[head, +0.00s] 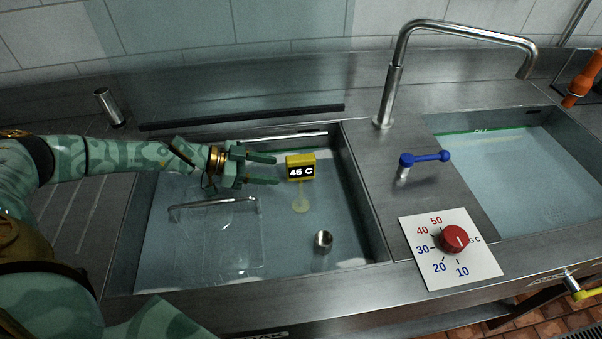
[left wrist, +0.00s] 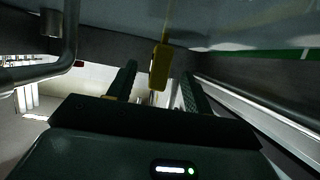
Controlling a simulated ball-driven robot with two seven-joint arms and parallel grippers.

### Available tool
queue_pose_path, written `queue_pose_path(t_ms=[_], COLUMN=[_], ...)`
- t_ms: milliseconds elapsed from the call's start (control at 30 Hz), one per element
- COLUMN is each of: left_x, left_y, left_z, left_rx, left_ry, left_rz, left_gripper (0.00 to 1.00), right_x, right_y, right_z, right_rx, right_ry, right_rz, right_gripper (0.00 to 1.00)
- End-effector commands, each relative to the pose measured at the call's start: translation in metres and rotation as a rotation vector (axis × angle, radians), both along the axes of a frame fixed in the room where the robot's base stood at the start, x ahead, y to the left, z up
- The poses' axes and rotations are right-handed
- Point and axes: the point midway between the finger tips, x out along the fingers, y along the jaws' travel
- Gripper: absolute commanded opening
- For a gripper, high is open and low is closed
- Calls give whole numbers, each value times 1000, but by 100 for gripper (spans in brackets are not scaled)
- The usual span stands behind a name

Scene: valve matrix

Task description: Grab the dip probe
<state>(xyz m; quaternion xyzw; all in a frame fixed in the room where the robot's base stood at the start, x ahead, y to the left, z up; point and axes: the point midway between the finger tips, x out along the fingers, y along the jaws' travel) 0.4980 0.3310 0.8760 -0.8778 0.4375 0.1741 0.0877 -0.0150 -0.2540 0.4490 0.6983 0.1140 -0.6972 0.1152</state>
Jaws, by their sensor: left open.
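The dip probe (head: 300,168) has a yellow head with a display reading 45 C. It is in the left basin, over the water. In the left wrist view the yellow probe (left wrist: 160,66) shows between and beyond the two fingers. My left gripper (head: 276,169) is open, with its fingers pointing right toward the probe head. The fingertips are just left of the head, and I cannot tell whether they touch it. My right gripper is not in view.
The left basin (head: 375,225) holds water, a clear rectangular tray-like shape (head: 235,240) and a small metal cylinder (head: 323,239). A tall faucet (head: 391,90), a blue lever (head: 428,158) and a red dial (head: 453,238) stand to the right. A second water-filled basin (head: 580,125) is farther right.

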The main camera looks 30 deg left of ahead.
Motion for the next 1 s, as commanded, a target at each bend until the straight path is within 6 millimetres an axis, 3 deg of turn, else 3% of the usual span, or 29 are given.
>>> queue_pose_path(t_ms=[133, 433, 667, 900, 1000], left_x=[16, 30, 52, 54, 54], left_y=[-21, -38, -64, -66, -66], left_z=[-13, -22, -36, -35, -35], left_rx=[-1, 0, -1, 0, 0], left_ry=[0, 0, 2, 1, 1], left_rz=[-1, -1, 0, 1, 1], left_gripper=[51, 51, 51, 51, 23], right_x=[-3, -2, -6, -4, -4], right_y=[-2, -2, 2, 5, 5], right_z=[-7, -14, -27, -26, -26], right_rx=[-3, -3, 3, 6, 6], right_ry=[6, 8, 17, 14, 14], right_rz=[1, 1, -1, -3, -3], right_gripper=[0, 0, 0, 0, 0])
